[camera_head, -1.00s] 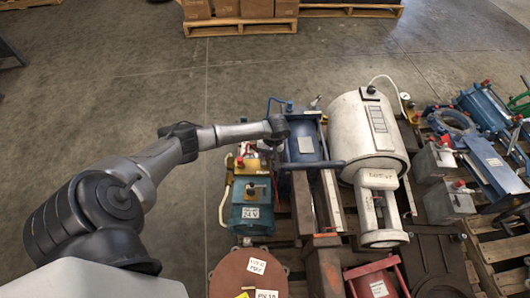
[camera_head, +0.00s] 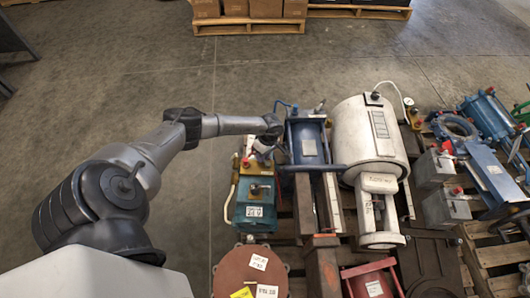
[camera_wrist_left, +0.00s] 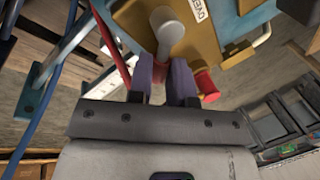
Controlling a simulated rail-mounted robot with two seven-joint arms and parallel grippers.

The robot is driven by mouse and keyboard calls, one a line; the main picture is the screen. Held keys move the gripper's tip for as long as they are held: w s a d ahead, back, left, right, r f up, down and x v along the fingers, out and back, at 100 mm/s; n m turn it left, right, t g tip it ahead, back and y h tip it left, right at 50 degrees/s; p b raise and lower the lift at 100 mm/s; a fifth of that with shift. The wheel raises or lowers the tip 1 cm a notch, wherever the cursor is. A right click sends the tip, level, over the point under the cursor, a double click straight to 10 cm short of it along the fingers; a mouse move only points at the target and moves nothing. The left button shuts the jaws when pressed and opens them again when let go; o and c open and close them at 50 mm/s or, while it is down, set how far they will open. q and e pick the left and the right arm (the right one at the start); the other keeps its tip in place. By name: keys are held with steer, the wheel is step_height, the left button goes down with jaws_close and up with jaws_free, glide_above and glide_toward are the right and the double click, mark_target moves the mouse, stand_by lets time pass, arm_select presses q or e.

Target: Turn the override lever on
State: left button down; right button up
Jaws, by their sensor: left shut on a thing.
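The override lever (camera_wrist_left: 165,27) shows in the left wrist view as a grey rod with a round end on a yellow-brown plate (camera_wrist_left: 207,45). A partly cut-off label reading "OVER" (camera_wrist_left: 287,9) is beside it. My left gripper (camera_wrist_left: 164,72) has its two fingers at the lever, shut on it. In the head view my left gripper (camera_head: 265,147) is over the yellow top of a teal unit (camera_head: 254,207); there the lever is hidden by the gripper and wrist. My right gripper is not in view.
A red knob (camera_wrist_left: 206,83) sits close to the right finger in the wrist view. A blue machine (camera_head: 307,140) and a white cylinder (camera_head: 355,135) stand right of the gripper. A reddish-brown disc (camera_head: 250,272) lies nearer. The floor (camera_head: 100,90) at left is clear.

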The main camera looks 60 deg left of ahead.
arm_select(q)
steer(key=n+p, duration=0.1)
steer(key=n, duration=0.1)
steer(key=s+n+h+p, duration=0.1)
steer(key=n, duration=0.1)
steer(key=shift+s+d, duration=0.15)
steer(key=shift+d, duration=0.05)
steer(key=shift+s, duration=0.1)
steer(key=shift+d+n+t+p, duration=0.1)
steer(key=shift+n+t+p, duration=0.2)
steer(key=shift+n, duration=0.1)
steer(key=c, duration=1.1)
jaws_free()
steer(key=shift+o, duration=0.2)
steer(key=shift+r, duration=0.1)
